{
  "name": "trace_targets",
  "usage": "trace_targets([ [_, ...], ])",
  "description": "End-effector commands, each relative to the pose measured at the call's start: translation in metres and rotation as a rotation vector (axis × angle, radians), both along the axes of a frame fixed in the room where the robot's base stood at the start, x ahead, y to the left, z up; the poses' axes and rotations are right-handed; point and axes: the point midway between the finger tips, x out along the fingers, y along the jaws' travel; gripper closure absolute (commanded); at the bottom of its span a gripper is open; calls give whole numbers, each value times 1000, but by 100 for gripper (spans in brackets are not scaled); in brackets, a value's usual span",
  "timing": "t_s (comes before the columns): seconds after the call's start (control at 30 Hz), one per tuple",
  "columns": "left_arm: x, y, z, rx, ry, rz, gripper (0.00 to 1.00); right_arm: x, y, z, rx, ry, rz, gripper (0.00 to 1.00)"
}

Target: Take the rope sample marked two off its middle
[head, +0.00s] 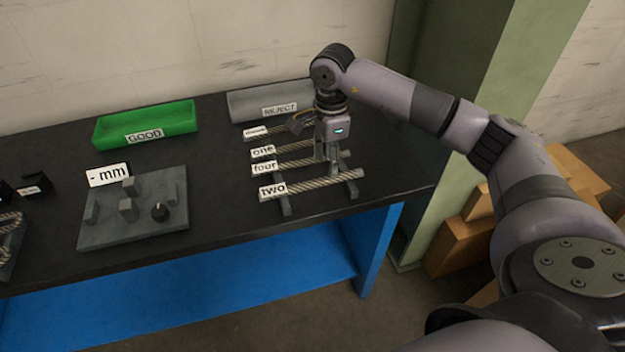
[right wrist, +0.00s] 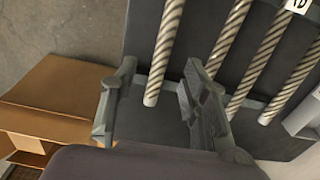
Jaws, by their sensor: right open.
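The rope sample marked two (head: 318,185) is the nearest grey twisted rope in the head view, lying across two dark supports with its white label at the left end. My right gripper (head: 329,170) points down over the rack, just behind the sample's right half. In the right wrist view the gripper (right wrist: 160,66) is open and empty. The leftmost rope (right wrist: 165,45), which appears to be sample two, runs between its fingers near one end. Contact cannot be told. My left gripper is not in view.
Samples four (head: 300,163) and one (head: 290,148) lie close behind, with another at the back. A green GOOD tray (head: 170,122) and a grey REJECT tray (head: 245,103) stand behind. A grey fixture plate (head: 165,225) lies left. Cardboard boxes (head: 450,245) stand beyond the table's right end.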

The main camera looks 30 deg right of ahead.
Motion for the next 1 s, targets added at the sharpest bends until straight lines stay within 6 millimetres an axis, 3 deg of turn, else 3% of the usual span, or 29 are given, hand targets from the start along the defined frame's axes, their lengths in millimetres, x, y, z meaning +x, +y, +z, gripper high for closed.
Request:
trace_targets([
  [0.23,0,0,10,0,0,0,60,0,-1,-16,1,3,-1,58],
  [0.53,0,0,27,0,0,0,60,2,-3,-57,1,1,1,58],
  [0.8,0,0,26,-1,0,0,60,3,-3,-62,0,-1,1,58],
  [1.0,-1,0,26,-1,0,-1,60,3,-3,-62,1,-1,0,71],
])
